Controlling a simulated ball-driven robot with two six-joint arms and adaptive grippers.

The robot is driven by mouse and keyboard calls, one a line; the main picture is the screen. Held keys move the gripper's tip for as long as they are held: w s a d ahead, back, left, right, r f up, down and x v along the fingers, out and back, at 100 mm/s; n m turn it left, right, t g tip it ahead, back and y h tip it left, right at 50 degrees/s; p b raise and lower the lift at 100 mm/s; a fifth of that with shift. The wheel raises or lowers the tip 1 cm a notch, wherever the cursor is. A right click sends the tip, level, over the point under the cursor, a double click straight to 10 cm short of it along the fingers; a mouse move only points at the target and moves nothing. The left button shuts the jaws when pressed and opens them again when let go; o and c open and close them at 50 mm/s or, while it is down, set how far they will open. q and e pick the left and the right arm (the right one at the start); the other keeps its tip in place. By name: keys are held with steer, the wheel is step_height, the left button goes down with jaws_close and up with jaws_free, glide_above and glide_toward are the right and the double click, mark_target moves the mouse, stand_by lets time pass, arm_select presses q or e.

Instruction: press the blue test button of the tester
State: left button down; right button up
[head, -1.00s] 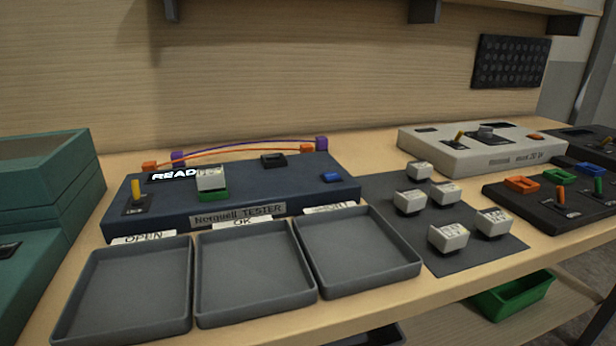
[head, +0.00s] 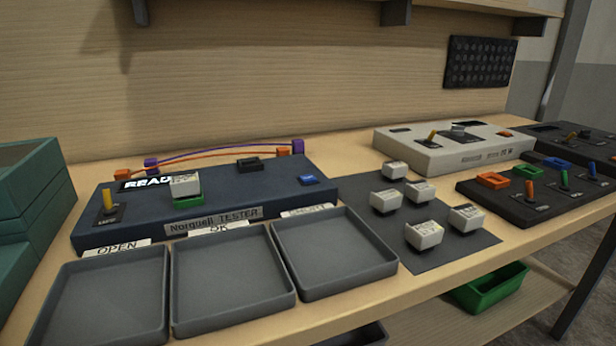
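The tester (head: 240,195) is a dark blue box at the left of the bench, with a front label reading "Norquell TESTER". Its blue test button (head: 308,180) is on the top at the right end. A yellow lever (head: 108,201) stands at the tester's left end. An empty black socket (head: 250,164) is near its back edge. Neither gripper is in view.
Three empty grey trays (head: 232,292) stand in front of the tester, labelled OPEN, OK and one unreadable. Several white blocks (head: 423,235) stand on a dark mat (head: 455,252) to the right. A pale console (head: 455,150) and black consoles (head: 540,190) lie farther right. Teal boxes (head: 35,200) are at left.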

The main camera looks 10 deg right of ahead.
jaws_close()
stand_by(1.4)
